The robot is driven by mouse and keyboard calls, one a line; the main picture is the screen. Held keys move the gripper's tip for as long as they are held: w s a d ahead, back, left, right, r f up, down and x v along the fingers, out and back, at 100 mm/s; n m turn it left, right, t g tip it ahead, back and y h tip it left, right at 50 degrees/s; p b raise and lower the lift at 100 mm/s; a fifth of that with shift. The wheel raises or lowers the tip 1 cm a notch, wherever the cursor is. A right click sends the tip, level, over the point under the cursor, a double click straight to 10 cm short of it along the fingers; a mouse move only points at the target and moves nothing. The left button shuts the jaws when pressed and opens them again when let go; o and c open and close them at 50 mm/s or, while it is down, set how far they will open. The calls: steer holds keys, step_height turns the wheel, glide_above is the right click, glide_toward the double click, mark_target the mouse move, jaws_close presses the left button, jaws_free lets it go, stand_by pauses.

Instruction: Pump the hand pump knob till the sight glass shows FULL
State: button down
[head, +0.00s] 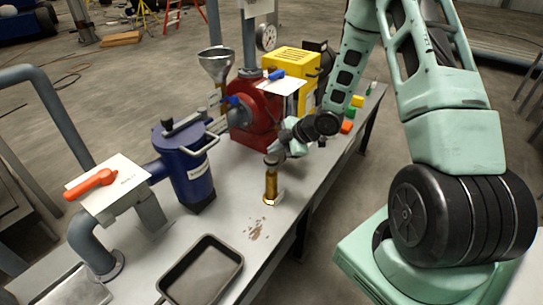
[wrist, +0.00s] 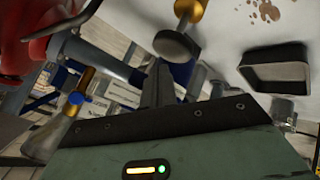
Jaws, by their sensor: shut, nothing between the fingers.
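The hand pump (head: 271,187) is a small upright brass cylinder on the bench, topped by a round grey-brown knob (head: 272,160). In the wrist view the knob (wrist: 176,43) appears as a dark disc above the fingertips, with part of the brass pump body (wrist: 188,9) behind it. My gripper (head: 279,150) is close to the knob, just above and right of it in the head view. In the wrist view its dark fingers (wrist: 157,87) are together and empty. The knob lies beyond the fingertips; I cannot tell whether they touch. I cannot make out the sight glass or its level.
A blue vessel (head: 187,170) stands left of the pump, and a red housing (head: 253,122) stands behind it. A dark tray (head: 203,272) lies at the front. Coloured blocks (head: 347,127) sit at the back right. The bench around the pump's front is clear apart from brown stains.

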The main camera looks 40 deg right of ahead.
mark_target(275, 159)
steer(key=shift+r, duration=0.1)
step_height(275, 159, up, 5)
steer(key=p, duration=0.4)
stand_by(3.2)
